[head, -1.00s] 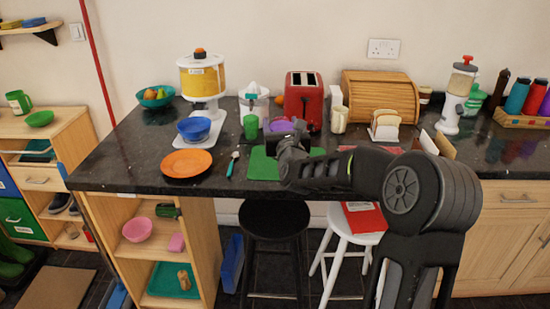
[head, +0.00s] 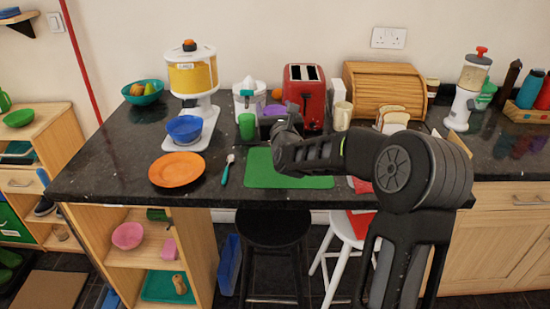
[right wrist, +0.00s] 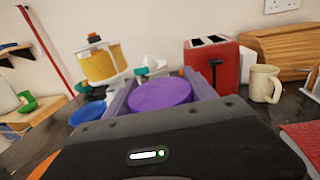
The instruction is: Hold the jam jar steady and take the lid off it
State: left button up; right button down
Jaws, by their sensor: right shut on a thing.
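A round purple lid (right wrist: 161,94) sits between the fingers of my right gripper (right wrist: 165,96) in the right wrist view. The gripper is shut on it. In the head view only a bit of purple (head: 274,110) shows behind my right gripper (head: 270,121), which is over the counter between the green cup and the red toaster. The jar's body is hidden by the gripper, so I cannot tell whether the lid is still on a jar. My left gripper is in neither view.
A green mat (head: 262,170) lies in front of the gripper. A green cup (head: 246,126) and a white juicer (head: 249,97) stand left, the red toaster (head: 304,100) and a cream mug (head: 342,116) right. An orange plate (head: 177,169) lies at the left front.

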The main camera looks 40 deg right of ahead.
notch_tip(320, 180, down, 6)
jog(key=shift+r+p, duration=0.1)
jog(key=shift+p, duration=0.4)
notch_tip(320, 180, down, 4)
jog(key=shift+r+p, duration=0.25)
jog(key=shift+p, duration=0.15)
jog(key=shift+f, duration=0.1)
jog(key=shift+f, duration=0.15)
jog(key=shift+c, duration=1.5)
grip_release()
jog(key=shift+s, duration=0.1)
